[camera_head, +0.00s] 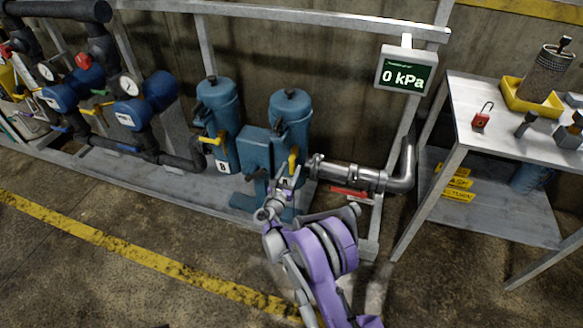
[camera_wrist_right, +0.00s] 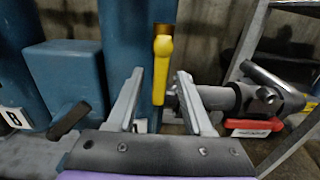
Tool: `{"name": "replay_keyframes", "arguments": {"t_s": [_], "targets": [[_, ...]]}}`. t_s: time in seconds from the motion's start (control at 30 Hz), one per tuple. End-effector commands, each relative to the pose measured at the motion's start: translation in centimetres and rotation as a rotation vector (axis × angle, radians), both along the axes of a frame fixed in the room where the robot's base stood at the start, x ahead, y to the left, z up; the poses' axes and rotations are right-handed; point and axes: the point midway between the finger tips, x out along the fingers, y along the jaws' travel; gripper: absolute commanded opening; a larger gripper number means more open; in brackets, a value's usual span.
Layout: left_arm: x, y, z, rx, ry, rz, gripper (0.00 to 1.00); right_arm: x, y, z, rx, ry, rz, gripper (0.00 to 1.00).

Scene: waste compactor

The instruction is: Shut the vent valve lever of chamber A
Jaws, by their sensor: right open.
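The chamber with a yellow lever on its right side is the right-hand blue vessel (camera_head: 290,105); no letter A shows. Its yellow lever (camera_head: 293,160) stands just beyond my right gripper (camera_head: 285,178). In the right wrist view the lever (camera_wrist_right: 161,70) points down the picture from a brass-coloured fitting (camera_wrist_right: 165,30). It lies between the two spread fingers of my right gripper (camera_wrist_right: 157,100), with a gap on each side. My right gripper is open and holds nothing. My left gripper is not in view.
The left vessel (camera_head: 217,105) carries a "B" plate (camera_head: 223,167) and its own yellow lever. A steel pipe (camera_head: 350,177) with a red handle (camera_head: 349,192) runs right. A display (camera_head: 405,70) reads 0 kPa. A bench (camera_head: 500,130) with a red padlock (camera_head: 482,117) stands right.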

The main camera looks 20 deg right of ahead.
Motion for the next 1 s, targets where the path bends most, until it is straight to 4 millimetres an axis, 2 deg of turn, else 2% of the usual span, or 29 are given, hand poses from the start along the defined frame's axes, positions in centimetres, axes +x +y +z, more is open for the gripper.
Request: {"name": "replay_keyframes", "arguments": {"t_s": [0.17,0.47,0.73,0.77,1.0], "targets": [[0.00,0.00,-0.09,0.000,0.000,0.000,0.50,1.18,-0.86,0.00,0.001,-0.001,-0.001,0.51],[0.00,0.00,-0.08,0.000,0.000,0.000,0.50,1.33,-0.95,0.02,0.001,-0.001,0.000,0.51],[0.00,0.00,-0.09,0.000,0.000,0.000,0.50,1.32,-0.93,0.01,0.001,-0.001,0.000,0.03],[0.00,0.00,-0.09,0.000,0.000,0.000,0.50,1.31,-0.92,0.01,0.001,0.000,0.000,0.00],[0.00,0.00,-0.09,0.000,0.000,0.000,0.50,1.30,-0.91,0.01,0.002,0.000,0.000,0.00]]}}
